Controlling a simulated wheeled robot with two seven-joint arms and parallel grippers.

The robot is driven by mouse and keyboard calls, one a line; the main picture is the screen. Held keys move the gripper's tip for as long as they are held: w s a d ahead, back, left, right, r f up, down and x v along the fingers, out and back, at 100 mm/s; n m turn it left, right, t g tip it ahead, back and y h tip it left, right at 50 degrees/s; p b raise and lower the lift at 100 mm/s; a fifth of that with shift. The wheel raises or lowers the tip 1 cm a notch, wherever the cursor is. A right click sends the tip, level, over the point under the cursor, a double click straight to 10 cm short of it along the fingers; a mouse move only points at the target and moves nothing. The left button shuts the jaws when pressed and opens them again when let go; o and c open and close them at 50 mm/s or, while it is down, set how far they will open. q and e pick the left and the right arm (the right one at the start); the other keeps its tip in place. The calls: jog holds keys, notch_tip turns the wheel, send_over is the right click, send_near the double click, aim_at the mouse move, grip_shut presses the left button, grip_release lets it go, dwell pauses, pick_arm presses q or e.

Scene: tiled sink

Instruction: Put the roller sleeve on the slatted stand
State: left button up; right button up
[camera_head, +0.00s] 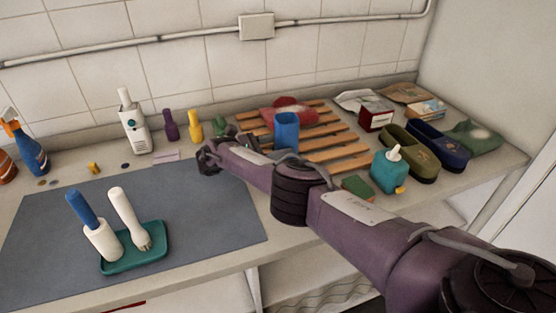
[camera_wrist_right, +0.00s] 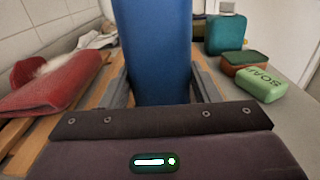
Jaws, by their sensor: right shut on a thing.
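The roller sleeve (camera_head: 286,128) is a plain blue upright cylinder, seen over the slats of the wooden slatted stand (camera_head: 342,152). My right gripper (camera_head: 274,153) is shut on it, partly hidden behind my own arm. In the right wrist view the sleeve (camera_wrist_right: 153,45) stands between the two fingers (camera_wrist_right: 160,92), and slats of the stand (camera_wrist_right: 88,68) show to the left. The sleeve's lower end is hidden, so I cannot tell whether it touches the slats. My left gripper is not in view.
A red cloth-like item (camera_head: 290,110) lies on the stand behind the sleeve. A teal dispenser (camera_head: 388,172), a sponge (camera_head: 357,187) and olive and navy shoes (camera_head: 410,150) are to the right. A teal tray (camera_head: 150,262) stands on the grey mat (camera_head: 50,235), which has bare room.

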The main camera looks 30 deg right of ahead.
notch_tip(320, 180, down, 3)
jog(key=shift+r+b, duration=0.1)
jog(key=shift+b, duration=0.8)
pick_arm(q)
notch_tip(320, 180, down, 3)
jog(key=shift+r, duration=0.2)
pick_arm(e)
jog(key=shift+w, duration=0.1)
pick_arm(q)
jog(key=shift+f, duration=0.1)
pick_arm(e)
jog(key=o, duration=1.2)
jog(key=shift+f, duration=0.2)
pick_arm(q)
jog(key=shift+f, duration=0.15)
pick_arm(e)
jog(key=shift+r, duration=0.1)
